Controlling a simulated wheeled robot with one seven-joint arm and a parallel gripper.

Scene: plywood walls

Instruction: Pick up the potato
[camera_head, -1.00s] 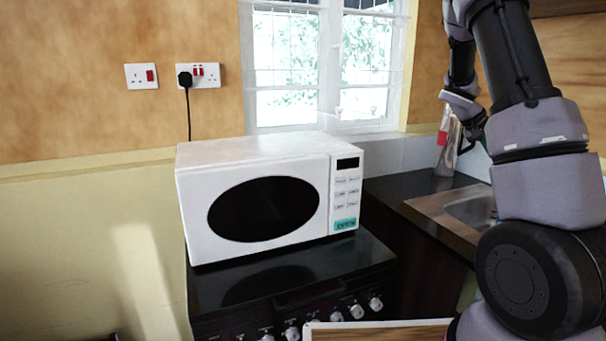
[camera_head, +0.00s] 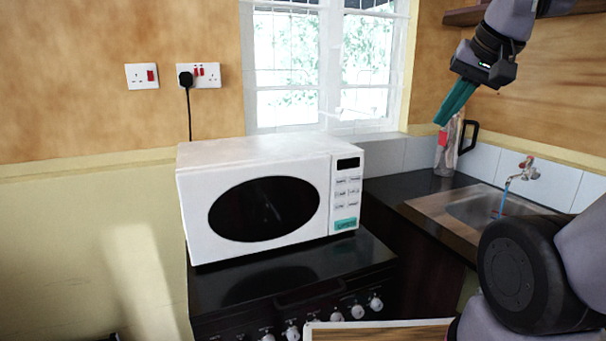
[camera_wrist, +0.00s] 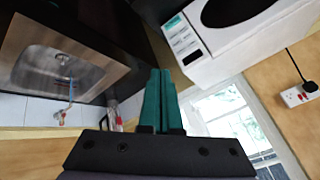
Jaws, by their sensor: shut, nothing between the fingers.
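I see no potato in either view. My gripper (camera_head: 441,120) is at the upper right of the head view, raised above the counter and in front of the right wall. Its teal fingers are together, with nothing between them, and point down and left. They also show in the wrist view (camera_wrist: 162,74), side by side. The microwave's dark door window hides whatever may be inside.
A white microwave (camera_head: 345,205) stands shut on a black stove (camera_head: 225,290). To the right is a dark counter (camera_head: 400,186) with a sink (camera_head: 470,213), a tap (camera_head: 524,172) and a jug-like container (camera_head: 447,158). A wood-topped surface (camera_head: 380,333) is at the bottom. Space above the stove front is clear.

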